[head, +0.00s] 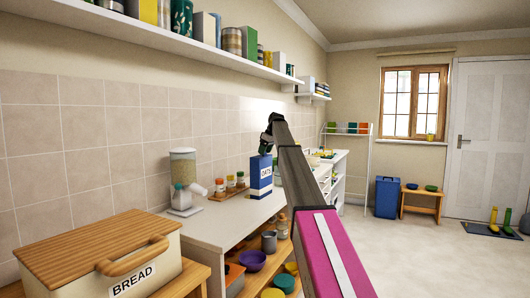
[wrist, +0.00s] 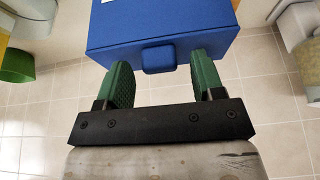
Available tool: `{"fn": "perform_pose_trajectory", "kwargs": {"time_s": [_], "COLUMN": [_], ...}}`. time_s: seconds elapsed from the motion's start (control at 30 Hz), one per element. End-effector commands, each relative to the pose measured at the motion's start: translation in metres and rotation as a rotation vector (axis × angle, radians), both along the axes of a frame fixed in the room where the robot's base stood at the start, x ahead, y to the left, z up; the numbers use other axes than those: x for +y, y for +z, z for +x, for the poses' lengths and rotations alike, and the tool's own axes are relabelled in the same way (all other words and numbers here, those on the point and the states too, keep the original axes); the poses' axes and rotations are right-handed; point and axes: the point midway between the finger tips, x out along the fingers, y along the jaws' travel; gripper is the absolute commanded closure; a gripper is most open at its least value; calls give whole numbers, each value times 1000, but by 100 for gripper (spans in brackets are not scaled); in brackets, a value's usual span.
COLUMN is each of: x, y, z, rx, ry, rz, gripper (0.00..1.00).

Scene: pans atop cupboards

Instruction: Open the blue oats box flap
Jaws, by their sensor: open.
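The blue oats box (head: 260,177), with a white "OATS" label, stands upright on the white counter in the head view. My gripper (head: 267,142) is just above its top. In the wrist view, the box's blue top (wrist: 200,27) fills the upper middle and looks closed. A small blue tab (wrist: 158,58) sticks out from its near edge. My gripper (wrist: 161,72) is open, its two green fingers on either side of the tab with gaps. I cannot tell whether the fingertips touch the box.
A wooden-lidded bread box (head: 115,255) stands at the front left. A dispenser (head: 183,180) and several spice jars (head: 230,184) stand left of the oats box. A loaded wall shelf (head: 160,38) runs above. Bowls sit on the shelves below the counter.

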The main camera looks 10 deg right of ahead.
Motion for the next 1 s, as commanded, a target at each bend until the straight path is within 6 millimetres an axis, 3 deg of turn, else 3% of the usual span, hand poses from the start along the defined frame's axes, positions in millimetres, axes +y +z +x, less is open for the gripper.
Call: {"fn": "perform_pose_trajectory", "kwargs": {"time_s": [0.27,0.43,1.0], "x": [1,1,7], "y": [-3,-3,7], "z": [1,1,8], "rx": [0,0,99], "ry": [0,0,1], "rz": [0,0,-132], "gripper": [38,88,88]}}
